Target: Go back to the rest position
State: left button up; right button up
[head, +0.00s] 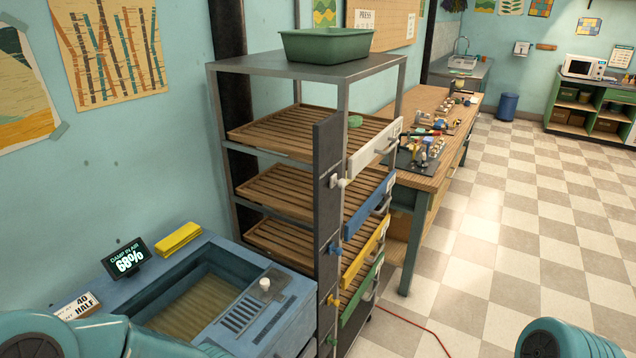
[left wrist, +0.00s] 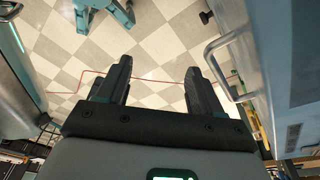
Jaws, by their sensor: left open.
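My left gripper (left wrist: 158,82) shows in the left wrist view with its two dark fingers spread apart and nothing between them. Checkered floor and a thin red cable lie beyond the fingers. In the head view parts of my own arms show at the bottom left and bottom right corners, but neither gripper's fingers are visible there. My right gripper is in neither view.
A metal rack (head: 343,98) with slatted wooden shelves and coloured drawer fronts stands mid-view, a green tub (head: 326,45) on top. A blue box with a humidity display (head: 127,259) stands at lower left. A red cable (head: 418,326) crosses the floor. Open floor (head: 540,215) lies right.

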pick_arm(q)
jog(key=s+f+n+h, duration=0.1)
jog(key=s+f+n, duration=0.9)
jog(key=n, duration=0.8)
notch_tip(320, 180, down, 4)
jog(key=shift+s+r+h, duration=0.15)
jog(key=shift+s+h, duration=0.25)
